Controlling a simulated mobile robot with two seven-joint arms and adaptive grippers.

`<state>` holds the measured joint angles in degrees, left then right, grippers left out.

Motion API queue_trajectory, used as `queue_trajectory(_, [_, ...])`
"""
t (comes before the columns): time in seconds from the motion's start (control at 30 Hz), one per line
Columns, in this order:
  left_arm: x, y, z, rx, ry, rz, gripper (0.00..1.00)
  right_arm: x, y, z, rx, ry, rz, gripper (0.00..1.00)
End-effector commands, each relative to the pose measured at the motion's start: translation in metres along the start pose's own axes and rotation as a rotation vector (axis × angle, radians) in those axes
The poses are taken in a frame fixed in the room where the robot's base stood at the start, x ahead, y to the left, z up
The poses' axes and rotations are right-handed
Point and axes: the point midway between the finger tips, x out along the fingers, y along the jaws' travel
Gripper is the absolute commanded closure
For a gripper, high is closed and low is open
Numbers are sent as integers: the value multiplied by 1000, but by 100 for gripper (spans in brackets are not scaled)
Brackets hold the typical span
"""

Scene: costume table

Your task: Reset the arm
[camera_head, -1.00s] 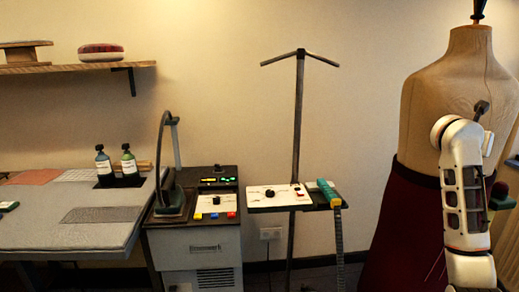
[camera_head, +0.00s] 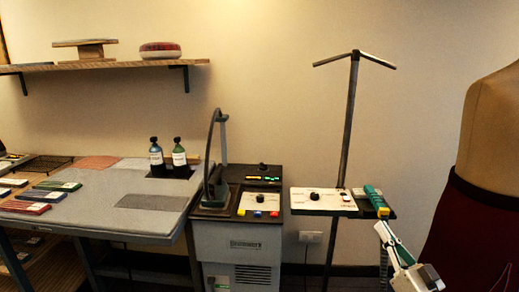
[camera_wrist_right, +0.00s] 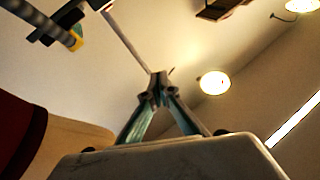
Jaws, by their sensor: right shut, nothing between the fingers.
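My right gripper (camera_head: 382,229) is at the lower right of the head view, in front of the stand's small shelf, with its fingers pointing up. In the right wrist view its fingers (camera_wrist_right: 158,90) meet at the tips, shut with nothing between them. The white wrist body (camera_wrist_right: 170,160) fills the bottom of that view. My left arm and gripper are not in view.
A stand with a small shelf (camera_head: 325,203) holds a white control panel and a green-and-yellow item (camera_head: 374,199). A dress form (camera_head: 495,130) stands at right. A grey machine cabinet (camera_head: 238,240) and a work table (camera_head: 110,205) with two bottles are at left.

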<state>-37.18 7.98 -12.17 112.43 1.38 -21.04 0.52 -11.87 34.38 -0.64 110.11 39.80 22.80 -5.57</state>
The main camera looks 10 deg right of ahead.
Motion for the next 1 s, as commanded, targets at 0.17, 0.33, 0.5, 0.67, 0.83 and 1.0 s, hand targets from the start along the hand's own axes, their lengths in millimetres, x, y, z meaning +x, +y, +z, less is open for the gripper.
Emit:
queue_trajectory(0.17, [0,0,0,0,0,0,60,-66,-30,104,-186,-309,-79,100])
queue_trajectory(0.33, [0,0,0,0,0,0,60,-148,-46,185,-365,-585,-158,100])
queue_trajectory(0.5, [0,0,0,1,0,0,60,-226,-52,236,-515,-800,-227,100])
queue_trajectory(0.67, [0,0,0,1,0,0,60,-286,-54,262,-628,-946,-279,100])
queue_trajectory(0.83, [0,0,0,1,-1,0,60,-343,-52,278,-737,-1078,-330,100])
queue_trajectory(1.0, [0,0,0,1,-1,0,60,-343,-80,288,-655,-1070,-270,100])
